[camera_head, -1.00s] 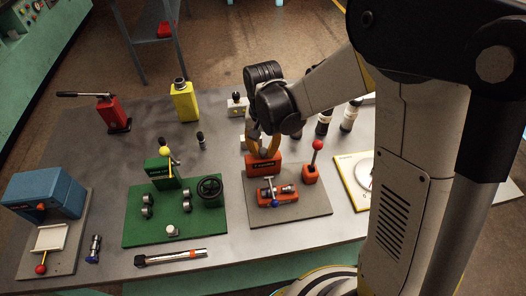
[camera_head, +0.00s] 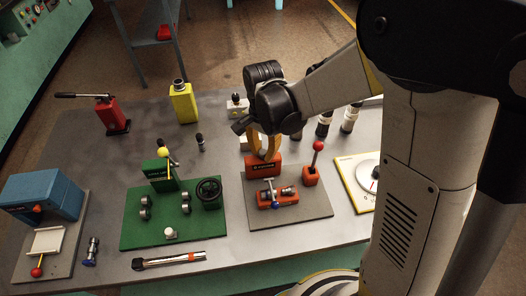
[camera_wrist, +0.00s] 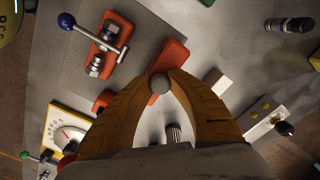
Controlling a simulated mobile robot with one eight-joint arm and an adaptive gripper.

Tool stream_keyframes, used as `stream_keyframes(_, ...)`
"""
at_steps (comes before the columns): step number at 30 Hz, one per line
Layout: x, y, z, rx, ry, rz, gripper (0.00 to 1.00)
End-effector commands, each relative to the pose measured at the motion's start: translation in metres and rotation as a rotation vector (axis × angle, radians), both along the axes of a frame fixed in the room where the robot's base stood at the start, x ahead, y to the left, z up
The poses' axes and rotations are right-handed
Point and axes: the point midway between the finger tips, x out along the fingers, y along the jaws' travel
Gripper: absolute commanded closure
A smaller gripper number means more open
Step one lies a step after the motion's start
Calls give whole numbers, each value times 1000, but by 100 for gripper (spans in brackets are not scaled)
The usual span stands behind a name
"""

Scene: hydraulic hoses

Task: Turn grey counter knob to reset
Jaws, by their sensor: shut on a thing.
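The grey counter knob (camera_wrist: 160,84) is a small round knob, seen in the wrist view between the tips of my yellow fingers. My gripper (camera_wrist: 161,78) is shut on it; the fingertips touch it from both sides. The orange-red counter box (camera_wrist: 172,62) lies just beyond the knob in the wrist view. In the head view the box (camera_head: 263,171) stands at the back of a grey plate, with my gripper (camera_head: 266,156) reaching down on it from above. The knob is hidden there by the fingers.
In front of the box is an orange clamp (camera_head: 279,198) with a blue-ended handle. A red-knobbed lever (camera_head: 317,147) stands close at its right. A green plate (camera_head: 148,235) with a handwheel lies left, and a white dial (camera_head: 367,174) right.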

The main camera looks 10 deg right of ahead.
Motion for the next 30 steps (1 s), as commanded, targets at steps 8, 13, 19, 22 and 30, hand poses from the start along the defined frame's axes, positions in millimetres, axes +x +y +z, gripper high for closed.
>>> stream_keyframes(8,0,-1,0,-1,-1,-4,100)
stream_keyframes(13,0,-1,0,-1,-1,-3,57)
stream_keyframes(19,0,0,0,-1,-1,-2,54)
stream_keyframes(22,0,0,0,-1,-1,-2,54)
stream_keyframes(30,0,0,35,-1,-1,-2,54)
